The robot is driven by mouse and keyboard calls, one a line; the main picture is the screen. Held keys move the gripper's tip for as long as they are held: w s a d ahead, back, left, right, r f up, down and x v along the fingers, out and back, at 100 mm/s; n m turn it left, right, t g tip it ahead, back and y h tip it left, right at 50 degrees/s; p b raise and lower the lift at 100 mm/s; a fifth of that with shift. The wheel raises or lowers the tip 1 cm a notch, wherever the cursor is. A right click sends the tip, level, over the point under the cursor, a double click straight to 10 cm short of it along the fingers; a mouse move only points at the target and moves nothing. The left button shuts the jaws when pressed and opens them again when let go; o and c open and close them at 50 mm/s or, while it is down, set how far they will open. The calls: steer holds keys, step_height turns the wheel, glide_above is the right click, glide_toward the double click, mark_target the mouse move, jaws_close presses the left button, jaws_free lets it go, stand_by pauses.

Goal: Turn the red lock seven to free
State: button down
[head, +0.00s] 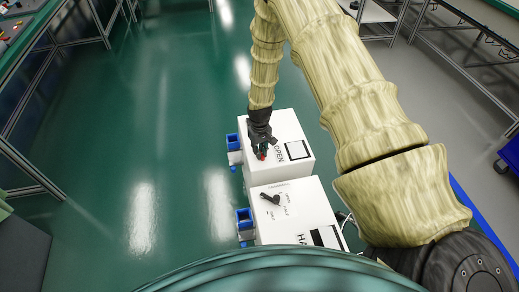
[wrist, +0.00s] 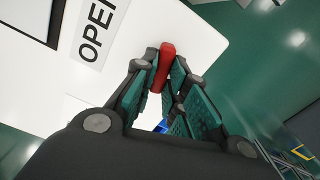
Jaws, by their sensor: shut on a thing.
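The red lock handle (wrist: 164,66) shows in the wrist view as a short red bar between my fingers, at the white cabinet's face. My gripper (wrist: 160,82) is shut on it, with the teal finger pads on either side. In the head view my gripper (head: 262,152) reaches down onto the farther white cabinet (head: 294,125), and only a small bit of red shows at its fingertips. The lock's base and any position marks around it are hidden by the fingers.
The farther cabinet bears an "OPEN" label (head: 279,153) and a black-framed square (head: 298,150). A nearer white cabinet (head: 310,205) has a black handle (head: 270,198) with small lettering around it. Blue parts (head: 244,218) stick out at the left sides. Green floor at left is clear.

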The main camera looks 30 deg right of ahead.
steer(key=shift+w+d+r+m+p, duration=0.1)
steer(key=shift+m+p, duration=0.05)
steer(key=shift+m, duration=0.6)
steer(key=shift+w+d+m+p, duration=0.1)
steer(key=shift+m+p, duration=0.05)
steer(key=shift+m, duration=0.6)
steer(key=c, duration=1.4)
jaws_free()
steer(key=shift+s, duration=0.1)
steer(key=shift+c, duration=0.2)
step_height(320, 180, up, 12)
